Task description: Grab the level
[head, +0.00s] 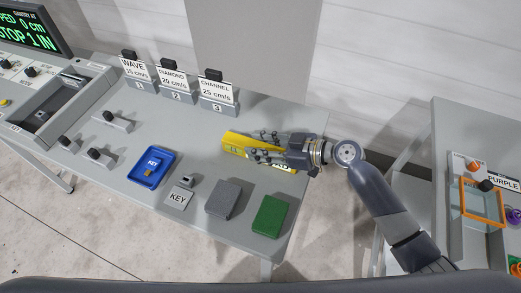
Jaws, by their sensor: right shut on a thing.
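The level (236,143) is a yellow bar with dark markings. It lies at the right part of the grey table (150,118). My right gripper (262,146) comes in from the right and is shut on the level, with its fingers across the bar's middle and right part. The fingers and palm hide part of the level. I cannot tell whether the level touches the table or is slightly above it. My left gripper is not in view.
A blue key tray (145,179), a KEY block (178,199), a grey block (224,199) and a green block (270,216) line the near side. Signed stands (218,92) stand at the back. Another table (450,125) is at right.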

